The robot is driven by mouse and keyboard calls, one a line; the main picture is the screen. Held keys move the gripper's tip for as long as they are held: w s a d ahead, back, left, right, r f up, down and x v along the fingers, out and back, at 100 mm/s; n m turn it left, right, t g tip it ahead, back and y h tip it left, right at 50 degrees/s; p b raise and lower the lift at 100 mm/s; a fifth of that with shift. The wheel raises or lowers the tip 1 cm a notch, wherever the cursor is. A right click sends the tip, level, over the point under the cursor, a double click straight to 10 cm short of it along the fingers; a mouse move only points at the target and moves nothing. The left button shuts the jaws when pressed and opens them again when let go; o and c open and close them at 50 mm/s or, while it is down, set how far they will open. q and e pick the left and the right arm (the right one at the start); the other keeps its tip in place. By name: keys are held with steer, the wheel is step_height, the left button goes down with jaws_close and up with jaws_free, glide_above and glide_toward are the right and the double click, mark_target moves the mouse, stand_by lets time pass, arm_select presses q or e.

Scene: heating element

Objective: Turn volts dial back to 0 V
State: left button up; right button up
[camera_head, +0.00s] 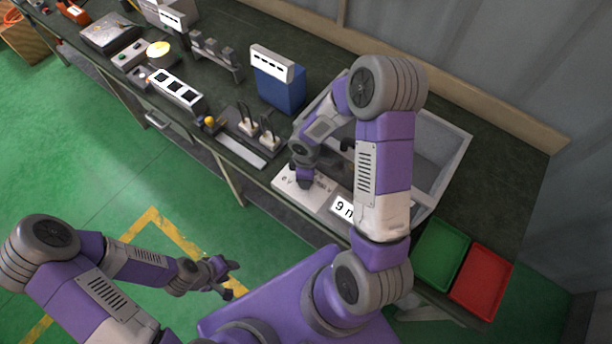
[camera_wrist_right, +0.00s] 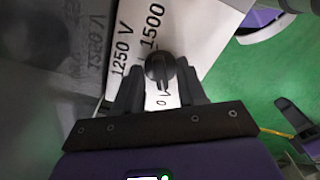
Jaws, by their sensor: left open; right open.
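The volts dial (camera_wrist_right: 160,68) is a round black knob on a white panel (camera_wrist_right: 203,30), which also shows in the head view (camera_head: 284,182). Printed marks "1250 V", "1500" and a "0" surround the dial. I cannot tell for sure where its pointer stands. My right gripper (camera_wrist_right: 160,82) is open, its two dark fingers on either side of the dial; contact is not clear. In the head view my right gripper (camera_head: 304,182) is over the panel and hides part of it. My left gripper (camera_head: 232,279) is open and empty over the green floor, away from the bench.
A grey bin (camera_head: 455,150) stands behind my right arm. Green (camera_head: 441,253) and red (camera_head: 482,281) trays lie to the right, a blue box (camera_head: 279,92) behind. Several devices line the bench leftward.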

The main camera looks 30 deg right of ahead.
step_height(320, 180, up, 8)
steer(key=shift+f+p, duration=0.2)
steer(key=shift+p, duration=0.6)
steer(key=s+a+f+m+y, duration=0.4)
steer(key=s+a+f+m, duration=0.75)
steer(key=a+f, duration=0.3)
step_height(320, 180, down, 8)
steer(key=m+b, duration=0.1)
steer(key=b, duration=0.5)
steer(key=shift+w+d+r+m+t+b, duration=0.2)
steer(key=shift+w+m+t+b, duration=0.1)
steer(key=shift+m+b, duration=0.1)
steer(key=shift+s, duration=0.1)
